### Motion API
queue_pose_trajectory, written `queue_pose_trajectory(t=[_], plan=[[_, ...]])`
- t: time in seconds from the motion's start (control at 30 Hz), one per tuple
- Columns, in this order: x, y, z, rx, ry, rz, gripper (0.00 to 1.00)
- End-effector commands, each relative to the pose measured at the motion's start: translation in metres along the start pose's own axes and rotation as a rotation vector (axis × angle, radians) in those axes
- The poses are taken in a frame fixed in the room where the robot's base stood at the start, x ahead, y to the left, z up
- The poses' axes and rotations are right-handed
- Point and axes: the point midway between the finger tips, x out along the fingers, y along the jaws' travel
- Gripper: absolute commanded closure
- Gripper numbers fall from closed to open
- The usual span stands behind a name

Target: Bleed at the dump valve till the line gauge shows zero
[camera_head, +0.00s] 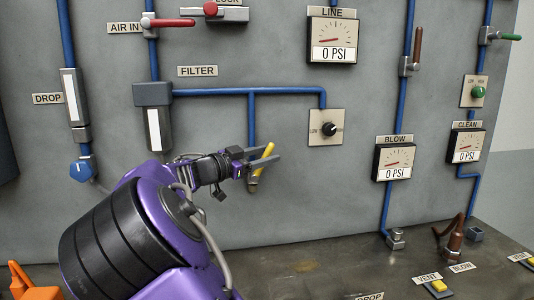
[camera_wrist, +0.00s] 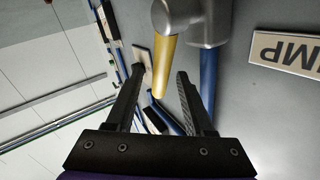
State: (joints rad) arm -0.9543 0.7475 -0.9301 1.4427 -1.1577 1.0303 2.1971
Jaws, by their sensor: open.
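The line gauge (camera_head: 333,40) at the top of the panel reads 0 PSI. The dump valve's yellow lever (camera_head: 265,152) slants up to the right, at the lower end of the blue pipe that drops from the filter line. In the wrist view the yellow lever (camera_wrist: 167,65) hangs from a grey valve body (camera_wrist: 185,18), and part of an upside-down label ending in "MP" (camera_wrist: 285,52) shows at right. My gripper (camera_head: 257,158) is open at the lever. In the wrist view the lever's end lies between the fingertips (camera_wrist: 161,74), with gaps visible and no clear contact.
The red air-in lever (camera_head: 168,22) lies horizontal. The filter (camera_head: 153,115) and a regulator knob (camera_head: 329,129) flank the dump branch. The blow gauge (camera_head: 395,161) and clean gauge (camera_head: 466,145) read 0 PSI. The bench (camera_head: 320,260) below is mostly clear at centre.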

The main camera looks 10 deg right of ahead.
Motion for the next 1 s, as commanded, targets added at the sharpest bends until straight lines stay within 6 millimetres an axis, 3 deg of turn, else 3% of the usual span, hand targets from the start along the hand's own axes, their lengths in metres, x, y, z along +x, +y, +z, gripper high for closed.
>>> queue_pose_trajectory(t=[0.13,0.4,0.47,0.7,1.0], plan=[[0.0098,0.0003,0.0,-0.001,0.001,0.001,0.47],[0.011,0.0,0.0003,0.0,0.0,0.0,0.47],[0.011,0.0,0.0003,0.0,0.0,0.0,0.54],[0.0108,0.0001,0.0002,0.0,0.0,0.0,0.97],[0.0108,0.0002,0.0001,0.0,0.0,0.0,1.0]])
